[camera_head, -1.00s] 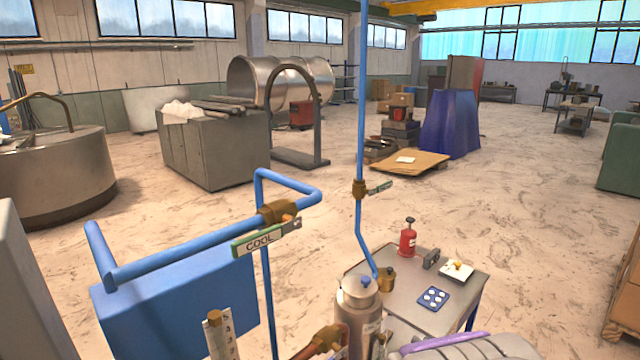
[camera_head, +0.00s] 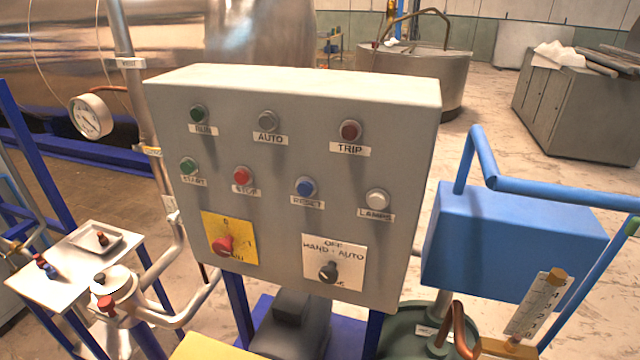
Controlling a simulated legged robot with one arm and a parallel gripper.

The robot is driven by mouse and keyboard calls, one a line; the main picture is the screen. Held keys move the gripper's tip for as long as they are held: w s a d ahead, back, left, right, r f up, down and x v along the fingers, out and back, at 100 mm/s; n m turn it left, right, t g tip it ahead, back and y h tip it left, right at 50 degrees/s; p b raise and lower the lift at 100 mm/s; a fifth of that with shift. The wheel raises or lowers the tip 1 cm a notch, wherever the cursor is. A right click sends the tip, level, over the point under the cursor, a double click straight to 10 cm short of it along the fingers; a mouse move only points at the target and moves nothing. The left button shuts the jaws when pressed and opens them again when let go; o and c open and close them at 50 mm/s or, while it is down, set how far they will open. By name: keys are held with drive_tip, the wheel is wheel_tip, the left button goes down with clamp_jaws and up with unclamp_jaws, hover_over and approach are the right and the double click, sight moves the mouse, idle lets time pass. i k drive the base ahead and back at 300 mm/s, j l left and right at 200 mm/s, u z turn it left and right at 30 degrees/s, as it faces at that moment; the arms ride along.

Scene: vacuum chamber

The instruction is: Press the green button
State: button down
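A grey control panel (camera_head: 290,165) faces me in the middle of the head view. A green START button (camera_head: 189,166) sits at the left end of its second row. Above it is a dark green RUN round lamp or button (camera_head: 198,114). The second row also has a red STOP button (camera_head: 242,175), a blue RESET button (camera_head: 305,187) and a white LAMPS button (camera_head: 377,200). My gripper is not in view, and nothing touches the panel.
A red rotary switch (camera_head: 223,245) and a black selector (camera_head: 328,271) are low on the panel. A white side table (camera_head: 75,262) and pipes stand left. A blue box (camera_head: 512,240) with blue piping is right. Yellow surface (camera_head: 205,347) shows below.

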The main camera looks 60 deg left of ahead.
sight(187, 167)
drive_tip(key=u, duration=2.35)
